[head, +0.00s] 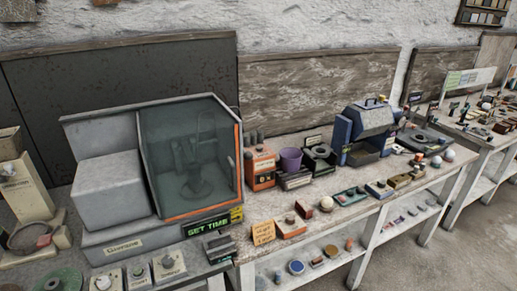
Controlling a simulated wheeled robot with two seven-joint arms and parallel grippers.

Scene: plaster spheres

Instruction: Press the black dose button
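I cannot pick out the black dose button for certain at this size. An orange box-shaped device (261,168) stands on the bench, just right of the grey glass-fronted cabinet. A purple cup (291,160) sits on a low dark base right beside it. A dark unit with a green part (319,158) stands to the right of the cup. Small dark details on these devices are too small to tell apart. Neither of my grippers shows in the head view.
The grey cabinet (108,184) with a "SET TIME" display (208,228) fills the left. A blue machine (368,128) stands at the back right. Small blocks, trays and a pale ball (327,203) line the bench front. A lower shelf (300,277) holds more items.

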